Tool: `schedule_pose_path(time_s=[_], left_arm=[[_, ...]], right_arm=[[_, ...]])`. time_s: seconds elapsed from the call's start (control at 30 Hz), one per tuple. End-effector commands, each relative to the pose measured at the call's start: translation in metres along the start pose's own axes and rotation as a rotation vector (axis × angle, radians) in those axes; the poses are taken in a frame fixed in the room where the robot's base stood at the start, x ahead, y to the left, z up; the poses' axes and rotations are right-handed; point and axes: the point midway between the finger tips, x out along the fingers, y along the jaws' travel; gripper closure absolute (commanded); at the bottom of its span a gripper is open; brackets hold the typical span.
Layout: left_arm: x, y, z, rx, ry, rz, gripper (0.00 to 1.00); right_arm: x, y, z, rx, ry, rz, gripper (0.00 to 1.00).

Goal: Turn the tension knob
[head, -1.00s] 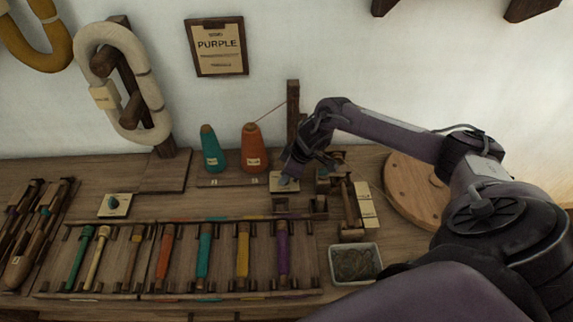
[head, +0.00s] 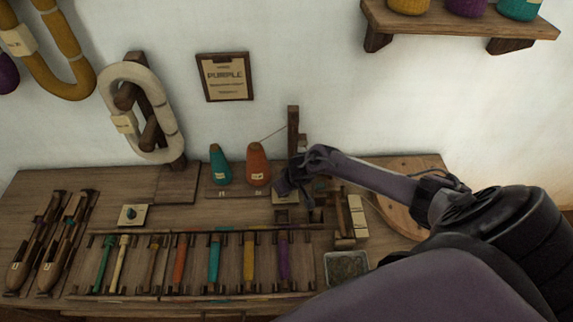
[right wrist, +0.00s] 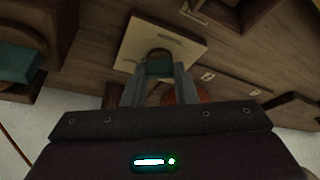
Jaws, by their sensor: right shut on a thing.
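My right gripper (head: 284,188) reaches in from the right and points down at a small pale plate (head: 283,198) in front of the orange cone. In the right wrist view, its two grey fingers (right wrist: 159,82) are shut on a dark teal knob (right wrist: 159,66) that stands on the pale plate (right wrist: 190,47). In the head view the gripper mostly hides this knob, and its turn angle cannot be read. A similar dark knob (head: 131,213) on another pale plate (head: 141,217) sits at the left of the bench, untouched. My left gripper is not in view.
Teal (head: 219,166) and orange (head: 258,166) cones stand behind the gripper, beside a dark post (head: 293,130). A rack of colored bobbins (head: 214,262) lies in front. A grey tray (head: 346,266) and round wooden board (head: 400,213) are at the right, partly under my arm.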

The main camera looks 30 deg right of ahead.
Motion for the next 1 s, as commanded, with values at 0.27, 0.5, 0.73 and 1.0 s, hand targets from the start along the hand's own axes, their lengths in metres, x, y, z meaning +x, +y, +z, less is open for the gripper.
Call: schedule_pose_path(time_s=[0.27, 0.5, 0.73, 1.0], left_arm=[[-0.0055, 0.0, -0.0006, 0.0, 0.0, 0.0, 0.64], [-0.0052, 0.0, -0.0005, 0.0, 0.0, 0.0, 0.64], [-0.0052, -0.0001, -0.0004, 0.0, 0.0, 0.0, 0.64], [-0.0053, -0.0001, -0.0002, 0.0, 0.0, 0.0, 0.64]], right_arm=[[-0.0005, 0.0005, -0.0016, 0.035, 0.003, 0.015, 0.97], [-0.0003, 0.0006, -0.0018, 0.037, 0.004, 0.015, 0.97], [-0.0003, 0.0005, -0.0017, 0.036, 0.004, 0.015, 0.56], [-0.0002, 0.0001, -0.0009, 0.034, 0.002, 0.014, 0.53]])
